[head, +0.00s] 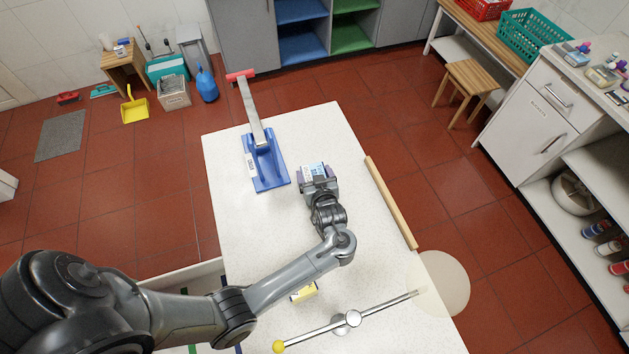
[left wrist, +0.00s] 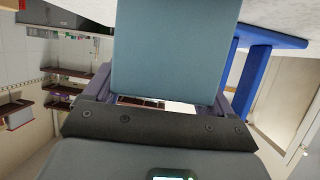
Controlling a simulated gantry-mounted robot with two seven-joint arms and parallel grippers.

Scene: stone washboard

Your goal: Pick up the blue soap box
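The blue soap box (head: 313,170) is in the head view near the middle of the white table, with a pale blue and white top. My left gripper (head: 318,180) has its fingers on either side of it. In the left wrist view, the plain blue-grey face of the box (left wrist: 175,50) fills the space between the two purple fingers of my left gripper (left wrist: 160,95), which appear to touch its sides. The gripper hides the near part of the box in the head view. I cannot tell whether its underside rests on the table. My right gripper is not in view.
A blue stand with a metal arm (head: 264,160) is just left of the box. A wooden bar (head: 391,203) lies along the table's right edge. A small yellow item (head: 304,292) and a metal rod with yellow knob (head: 347,321) are nearer. The white table (head: 225,165) is otherwise mostly clear.

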